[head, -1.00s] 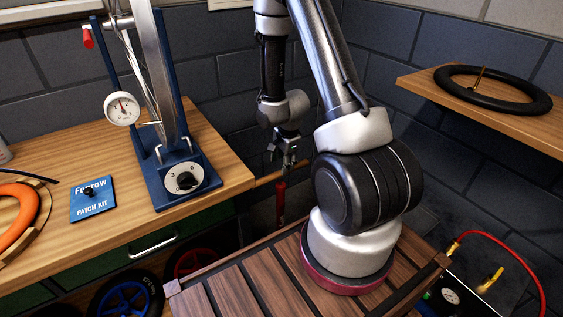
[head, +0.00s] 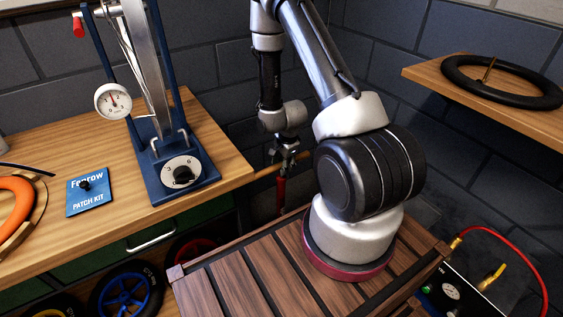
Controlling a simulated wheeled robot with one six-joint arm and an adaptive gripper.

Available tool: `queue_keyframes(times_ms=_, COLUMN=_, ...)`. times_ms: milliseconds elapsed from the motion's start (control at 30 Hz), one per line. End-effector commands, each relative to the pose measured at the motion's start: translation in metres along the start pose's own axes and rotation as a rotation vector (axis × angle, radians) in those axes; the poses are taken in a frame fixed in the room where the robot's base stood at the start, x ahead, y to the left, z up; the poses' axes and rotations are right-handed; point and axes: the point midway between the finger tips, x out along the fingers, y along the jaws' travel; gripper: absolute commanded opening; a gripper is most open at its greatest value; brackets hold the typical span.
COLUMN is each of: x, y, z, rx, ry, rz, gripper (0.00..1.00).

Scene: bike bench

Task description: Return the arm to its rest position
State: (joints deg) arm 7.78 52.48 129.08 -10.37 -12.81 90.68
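My arm stands on the slatted wooden deck (head: 235,282), with its forearm hanging down in front of the grey block wall. My gripper (head: 284,162) points downward at the end of it, to the right of the workbench's corner. It is small and dark in this view, so its finger opening cannot be made out. A red, upright thing (head: 281,192) shows just below the fingertips. Whether it touches the gripper or stands behind it cannot be told.
The workbench (head: 125,215) at left carries a blue stand (head: 183,168) with a gauge (head: 113,100), a patch kit (head: 88,190) and an orange ring (head: 14,205). Wheels (head: 125,298) stand below. A shelf (head: 480,103) with a black tyre (head: 500,82) juts out at right, above a red hose (head: 510,245).

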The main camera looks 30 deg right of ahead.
Motion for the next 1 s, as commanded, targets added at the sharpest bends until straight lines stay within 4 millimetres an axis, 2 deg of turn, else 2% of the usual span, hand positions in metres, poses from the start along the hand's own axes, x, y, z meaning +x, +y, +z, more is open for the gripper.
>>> queue_keyframes(times_ms=33, x=-0.0001, y=0.0001, z=0.0001, rx=0.0, ry=0.0, rz=0.0, gripper=0.29)
queue_keyframes(times_ms=200, x=-0.0001, y=0.0004, z=0.0002, rx=0.0, ry=0.0, rz=0.001, gripper=0.0)
queue_keyframes(times_ms=1000, x=0.0003, y=0.0032, z=0.0012, rx=-0.002, ry=-0.001, rz=0.008, gripper=0.0)
